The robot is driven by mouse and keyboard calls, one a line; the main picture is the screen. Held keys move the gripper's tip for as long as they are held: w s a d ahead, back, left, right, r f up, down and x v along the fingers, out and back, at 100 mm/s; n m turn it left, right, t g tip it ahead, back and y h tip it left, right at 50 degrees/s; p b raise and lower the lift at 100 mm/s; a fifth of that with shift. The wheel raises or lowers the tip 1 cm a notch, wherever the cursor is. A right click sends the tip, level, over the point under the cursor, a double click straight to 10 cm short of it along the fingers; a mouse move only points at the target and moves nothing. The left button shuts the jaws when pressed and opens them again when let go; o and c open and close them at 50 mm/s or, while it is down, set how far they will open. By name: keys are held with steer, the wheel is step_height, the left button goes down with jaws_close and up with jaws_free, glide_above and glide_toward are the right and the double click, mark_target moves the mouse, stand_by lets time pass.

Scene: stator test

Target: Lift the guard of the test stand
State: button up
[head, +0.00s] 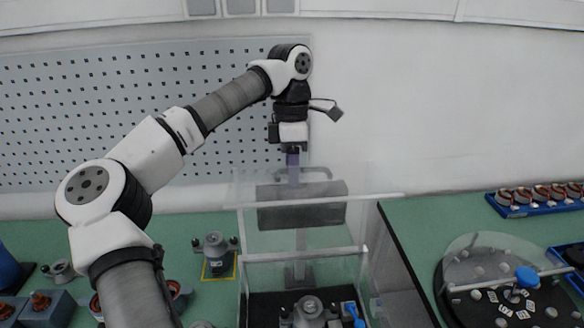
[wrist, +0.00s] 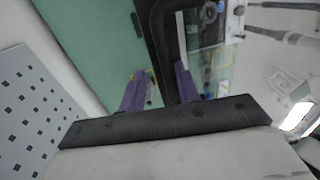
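The test stand's guard (head: 258,241) is a clear box with pale edges, standing over the black base. A grey handle (head: 318,171) shows at its top, beside my fingers. My gripper (head: 292,158) points down at the guard's top back edge. In the wrist view my two purple fingers (wrist: 159,90) stand apart, with green bench showing between them. A dark bar (wrist: 158,40) runs down close to the right finger; I cannot tell whether it lies between the fingers or beyond them. Inside the guard stand a grey motor-like part (head: 308,313) and a blue-topped piece (head: 353,311).
A perforated panel (head: 120,90) and a wall stand behind. A grey fixture (head: 215,250) sits on a yellow-marked square left of the guard. On the right are a round dark table (head: 455,300) with a clear cover and a blue tray (head: 520,211) of copper-coloured rings.

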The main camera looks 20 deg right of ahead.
step_height(320, 180, up, 12)
steer(key=w, duration=0.2)
steer(key=shift+d, duration=0.35)
steer(key=shift+w+f, duration=0.1)
steer(key=shift+f, duration=0.05)
stand_by(0.4)
